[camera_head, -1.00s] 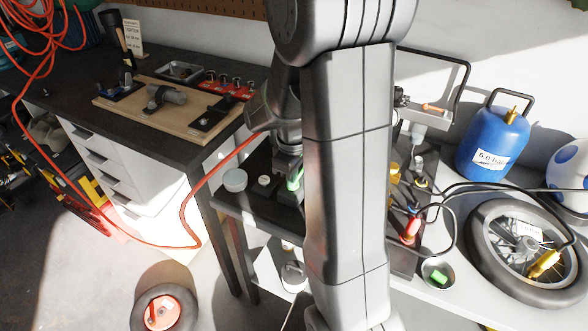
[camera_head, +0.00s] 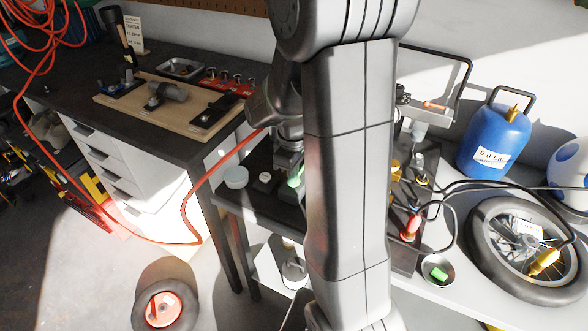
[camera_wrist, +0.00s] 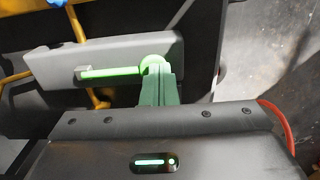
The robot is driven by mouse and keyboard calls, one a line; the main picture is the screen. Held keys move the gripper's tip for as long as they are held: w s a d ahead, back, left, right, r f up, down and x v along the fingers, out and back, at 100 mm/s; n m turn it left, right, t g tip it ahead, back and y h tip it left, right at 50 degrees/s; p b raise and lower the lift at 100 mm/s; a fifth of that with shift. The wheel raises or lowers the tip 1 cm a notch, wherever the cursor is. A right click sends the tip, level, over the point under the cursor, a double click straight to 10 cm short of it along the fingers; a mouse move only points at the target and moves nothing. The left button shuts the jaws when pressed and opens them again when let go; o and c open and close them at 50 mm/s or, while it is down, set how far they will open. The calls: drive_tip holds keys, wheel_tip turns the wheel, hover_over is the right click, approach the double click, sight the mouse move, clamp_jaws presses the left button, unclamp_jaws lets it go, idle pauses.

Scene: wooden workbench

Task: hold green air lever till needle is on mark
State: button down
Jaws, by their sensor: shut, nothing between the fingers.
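The green lever (camera_wrist: 112,72), a bright green bar with a round green knob (camera_wrist: 150,63), lies across a grey housing (camera_wrist: 55,62) in the wrist view. My gripper (camera_wrist: 157,70) is shut and empty, with its fingertips at the knob's lower edge; whether they touch it or press it, I cannot tell. In the head view a small patch of green (camera_head: 296,177) shows just below my wrist, partly behind my arm. No gauge needle or mark can be made out in either view; my arm covers the middle of the head view.
A bowl holding a green piece (camera_head: 438,271) sits in front. A red hose (camera_head: 188,215) hangs across the left.

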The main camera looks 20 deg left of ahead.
drive_tip(key=shift+r+p, duration=0.45)
drive_tip(key=shift+r, duration=0.2)
drive_tip(key=shift+r+p, duration=0.4)
drive_tip(key=shift+r, duration=0.1)
wheel_tip(320, 180, up, 13)
drive_tip(key=p, duration=0.2)
drive_tip(key=shift+s, duration=0.25)
idle(0.5)
